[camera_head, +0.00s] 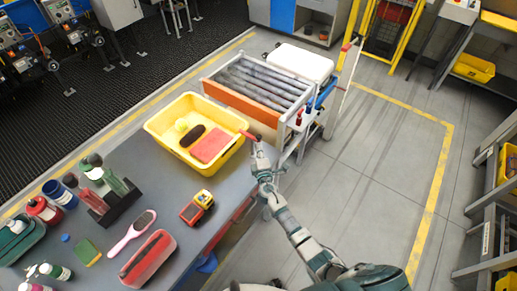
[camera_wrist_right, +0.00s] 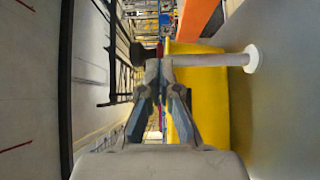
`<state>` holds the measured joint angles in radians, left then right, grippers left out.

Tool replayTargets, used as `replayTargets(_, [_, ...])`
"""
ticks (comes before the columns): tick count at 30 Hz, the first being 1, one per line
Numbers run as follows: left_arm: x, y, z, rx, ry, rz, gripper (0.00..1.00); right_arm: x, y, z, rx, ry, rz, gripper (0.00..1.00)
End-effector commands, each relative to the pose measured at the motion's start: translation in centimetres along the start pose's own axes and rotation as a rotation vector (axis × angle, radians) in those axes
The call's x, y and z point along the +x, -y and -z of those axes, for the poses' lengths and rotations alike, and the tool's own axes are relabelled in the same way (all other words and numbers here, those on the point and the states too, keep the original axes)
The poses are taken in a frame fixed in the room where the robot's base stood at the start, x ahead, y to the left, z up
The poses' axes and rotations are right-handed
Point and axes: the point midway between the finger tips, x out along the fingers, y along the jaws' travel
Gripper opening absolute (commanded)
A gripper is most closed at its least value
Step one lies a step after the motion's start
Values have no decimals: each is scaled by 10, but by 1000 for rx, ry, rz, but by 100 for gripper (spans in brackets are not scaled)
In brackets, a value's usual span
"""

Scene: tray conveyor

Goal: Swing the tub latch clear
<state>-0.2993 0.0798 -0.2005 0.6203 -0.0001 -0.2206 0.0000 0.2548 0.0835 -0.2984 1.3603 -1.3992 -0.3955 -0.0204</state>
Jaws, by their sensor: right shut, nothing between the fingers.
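The yellow tub (camera_head: 222,162) stands at the far end of the grey table, and its wall fills the middle of the right wrist view (camera_wrist_right: 215,105). The latch (camera_head: 247,134) shows as a small red arm at the tub's right rim. In the right wrist view a grey post (camera_wrist_right: 210,60) with a white disc foot stands beside the tub, with a dark knob near its other end. My right gripper (camera_head: 257,146) is shut and empty, close against the post in the right wrist view (camera_wrist_right: 158,78); contact is unclear. My left gripper is out of view.
The tub holds a red block (camera_head: 209,145), a dark brush and a yellow item. A roller conveyor (camera_head: 243,100) with an orange side stands behind it. Open floor lies right.

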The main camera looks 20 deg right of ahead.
Motion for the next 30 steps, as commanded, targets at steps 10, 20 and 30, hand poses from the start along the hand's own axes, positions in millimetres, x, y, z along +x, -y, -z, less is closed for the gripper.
replayTargets(10, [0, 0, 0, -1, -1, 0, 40, 0, 0, 2, -2, -2, 0, 0])
replayTargets(20, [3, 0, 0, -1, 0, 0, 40, 1, 0, -3, -4, -59, 0, 0])
replayTargets(30, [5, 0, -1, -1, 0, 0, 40, 2, 0, -7, -3, -112, 0, 0])
